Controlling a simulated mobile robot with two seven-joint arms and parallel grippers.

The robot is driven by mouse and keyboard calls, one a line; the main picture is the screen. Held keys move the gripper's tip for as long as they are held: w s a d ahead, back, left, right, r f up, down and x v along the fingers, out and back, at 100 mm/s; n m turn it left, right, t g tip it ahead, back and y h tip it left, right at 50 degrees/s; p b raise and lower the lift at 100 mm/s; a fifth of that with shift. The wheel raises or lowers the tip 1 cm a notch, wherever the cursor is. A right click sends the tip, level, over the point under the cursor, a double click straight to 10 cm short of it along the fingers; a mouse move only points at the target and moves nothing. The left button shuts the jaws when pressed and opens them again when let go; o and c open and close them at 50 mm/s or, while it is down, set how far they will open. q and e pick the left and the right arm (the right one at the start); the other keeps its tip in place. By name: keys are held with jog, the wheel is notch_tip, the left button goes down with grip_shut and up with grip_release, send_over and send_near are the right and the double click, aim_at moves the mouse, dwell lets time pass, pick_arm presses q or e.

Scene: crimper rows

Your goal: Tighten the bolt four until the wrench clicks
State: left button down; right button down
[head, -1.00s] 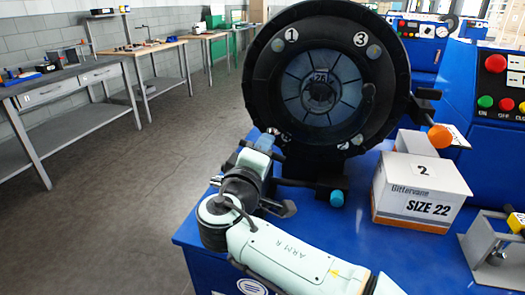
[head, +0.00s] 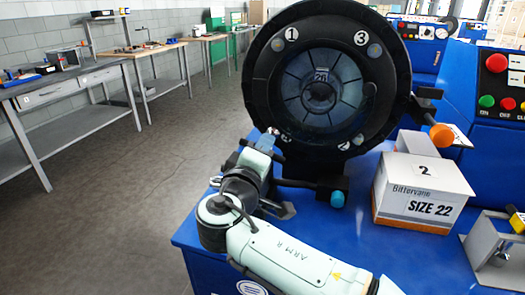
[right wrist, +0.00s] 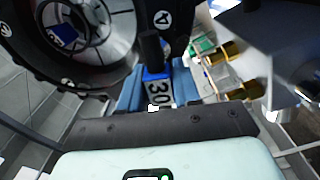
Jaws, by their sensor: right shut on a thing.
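The crimper's round black head (head: 255,75) faces me, with bolts near white labels around its ring. Labels 1 and 3 are at the top; the lower labels are partly covered or too small to read. My right gripper (head: 264,150) is at the lower left of the ring. My left gripper is out of view.
A white box marked SIZE 22 (head: 415,207) stands on the blue machine top, right of the crimper head. An orange knob (head: 441,136) and a blue-tipped handle (head: 337,198) stick out nearby. A control panel with buttons (head: 497,85) is at the right. Grey floor is clear at left.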

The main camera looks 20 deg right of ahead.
dwell(0.4)
jog(key=shift+m+b, duration=0.6)
jog(key=shift+b, duration=0.15)
jog(key=m, duration=0.4)
jog(key=shift+s+a, duration=0.1)
jog(key=shift+v, duration=2.05)
